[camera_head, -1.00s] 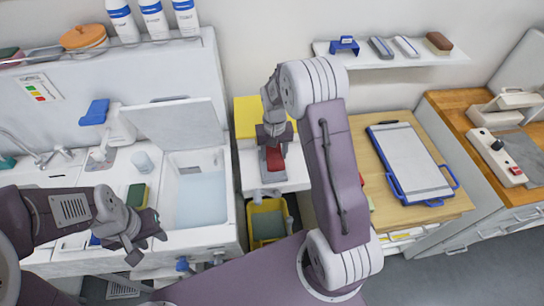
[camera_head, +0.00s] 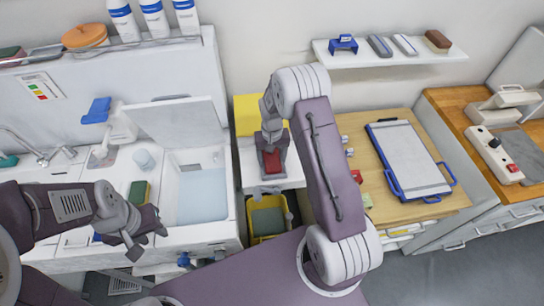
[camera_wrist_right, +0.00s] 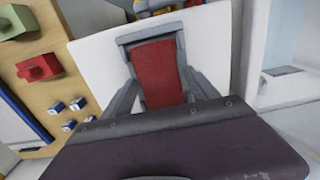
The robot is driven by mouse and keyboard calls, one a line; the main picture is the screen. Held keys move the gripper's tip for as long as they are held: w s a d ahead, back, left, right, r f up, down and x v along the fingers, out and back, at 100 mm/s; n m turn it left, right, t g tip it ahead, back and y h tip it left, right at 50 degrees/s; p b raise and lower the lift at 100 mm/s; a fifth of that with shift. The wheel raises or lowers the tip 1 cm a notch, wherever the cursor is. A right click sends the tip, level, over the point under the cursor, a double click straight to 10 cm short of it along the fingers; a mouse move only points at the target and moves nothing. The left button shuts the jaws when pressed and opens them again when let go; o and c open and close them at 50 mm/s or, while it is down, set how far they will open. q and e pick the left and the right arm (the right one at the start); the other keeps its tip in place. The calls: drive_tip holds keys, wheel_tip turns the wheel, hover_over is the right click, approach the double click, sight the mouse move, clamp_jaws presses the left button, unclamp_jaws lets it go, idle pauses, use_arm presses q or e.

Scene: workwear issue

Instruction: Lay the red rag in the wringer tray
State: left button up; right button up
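The red rag (camera_head: 273,161) shows below my right gripper, over the white cabinet top. In the right wrist view the rag (camera_wrist_right: 157,75) lies between the grey fingers of my right gripper (camera_wrist_right: 152,60), one on each side. Whether they press on it is not clear. A grey bar crosses the rag's far end. The yellow bucket with a grey insert (camera_head: 267,222), perhaps the wringer tray, stands in front of the cabinet, below the rag in the picture. My left gripper (camera_head: 147,238) is open and empty in front of the sink.
A yellow box (camera_head: 247,115) stands behind the rag on the white cabinet (camera_head: 249,165). The water-filled sink (camera_head: 203,195) is to the left, with a sponge (camera_head: 138,194) on its edge.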

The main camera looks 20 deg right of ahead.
sight(272, 159)
drive_tip(key=shift+r, duration=0.2)
wheel_tip(272, 159, up, 12)
drive_tip(key=b, duration=0.1)
drive_tip(key=shift+b, duration=0.4)
drive_tip(key=s+a+n, duration=0.1)
drive_tip(key=s+a, duration=0.1)
drive_tip(key=s, duration=0.7)
drive_tip(key=s+a+f+n+t, duration=0.1)
drive_tip(key=s+a, duration=0.1)
drive_tip(key=s, duration=0.7)
drive_tip(key=shift+a+f+n, duration=0.3)
drive_tip(key=shift+a+n, duration=0.05)
drive_tip(key=shift+n, duration=0.05)
drive_tip(key=shift+s, duration=0.1)
